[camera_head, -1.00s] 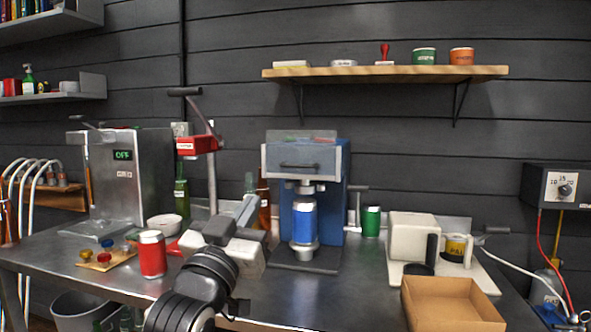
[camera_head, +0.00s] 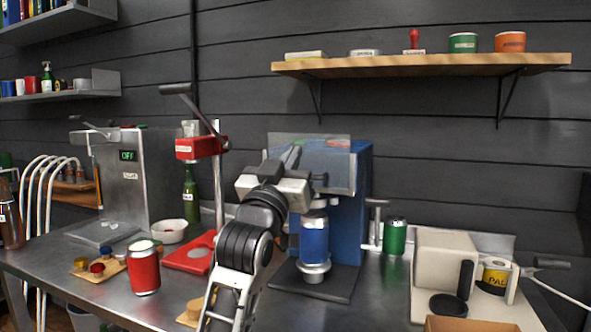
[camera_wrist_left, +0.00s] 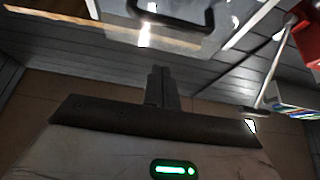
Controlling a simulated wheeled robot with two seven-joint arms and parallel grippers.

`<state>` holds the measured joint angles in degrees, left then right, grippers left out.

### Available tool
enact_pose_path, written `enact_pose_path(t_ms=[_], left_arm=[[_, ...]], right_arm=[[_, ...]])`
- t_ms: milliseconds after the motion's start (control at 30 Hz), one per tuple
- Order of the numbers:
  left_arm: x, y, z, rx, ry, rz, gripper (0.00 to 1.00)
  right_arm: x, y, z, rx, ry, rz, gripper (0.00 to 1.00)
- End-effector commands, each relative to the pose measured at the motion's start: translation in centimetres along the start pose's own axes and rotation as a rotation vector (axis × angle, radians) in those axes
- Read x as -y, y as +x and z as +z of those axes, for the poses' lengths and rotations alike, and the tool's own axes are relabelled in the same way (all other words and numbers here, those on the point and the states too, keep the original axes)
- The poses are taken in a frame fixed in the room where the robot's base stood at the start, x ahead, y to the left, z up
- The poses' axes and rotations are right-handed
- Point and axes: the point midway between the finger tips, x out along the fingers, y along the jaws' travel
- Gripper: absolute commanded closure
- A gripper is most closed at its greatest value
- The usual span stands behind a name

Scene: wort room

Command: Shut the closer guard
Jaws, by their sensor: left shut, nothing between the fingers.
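The closer is a blue machine (camera_head: 356,215) with a blue can (camera_head: 314,238) standing upright on its lower round support. Its guard (camera_head: 338,170) is a see-through panel in front of the machine's upper part, above the can. My left gripper (camera_head: 291,157) is shut and empty, in front of the guard's left part and hiding some of it. Whether it touches the guard cannot be told. In the left wrist view, the shut fingers (camera_wrist_left: 160,85) point towards a dark bar handle (camera_wrist_left: 172,22) on a clear panel, with a gap in the picture between. My right gripper is out of view.
A red can (camera_head: 144,270) and a red lever press (camera_head: 200,148) stand left of the closer. A green can (camera_head: 395,237) and a cream machine (camera_head: 443,262) stand to its right. A wooden shelf (camera_head: 420,67) hangs above.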

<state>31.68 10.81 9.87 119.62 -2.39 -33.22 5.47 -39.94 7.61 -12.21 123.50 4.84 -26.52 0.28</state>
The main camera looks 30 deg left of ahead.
Motion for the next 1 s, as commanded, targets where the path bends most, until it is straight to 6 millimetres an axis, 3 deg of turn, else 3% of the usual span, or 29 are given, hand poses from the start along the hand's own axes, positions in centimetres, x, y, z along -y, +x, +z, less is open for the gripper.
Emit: enact_pose_path(t_ms=[67, 100, 300, 800, 867, 1000], left_arm=[[0.0, 1.8, -0.2, 0.001, 0.000, 0.000, 1.00], [0.0, 1.0, 1.2, 0.007, 0.000, 0.001, 1.00], [0.0, 0.1, 3.3, 0.003, 0.000, -0.001, 1.00], [0.0, -0.3, 4.1, 0.002, 0.000, -0.001, 1.00], [0.0, -0.7, 4.9, 0.003, 0.000, 0.000, 1.00], [0.0, -2.5, 8.3, 0.008, -0.001, 0.000, 1.00]], right_arm=[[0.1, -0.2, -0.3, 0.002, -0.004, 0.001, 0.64], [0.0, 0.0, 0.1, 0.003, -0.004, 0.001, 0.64], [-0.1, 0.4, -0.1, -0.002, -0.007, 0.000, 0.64], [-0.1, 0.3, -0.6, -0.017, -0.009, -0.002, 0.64], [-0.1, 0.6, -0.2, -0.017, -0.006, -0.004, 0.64], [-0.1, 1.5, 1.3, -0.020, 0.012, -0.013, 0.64]])
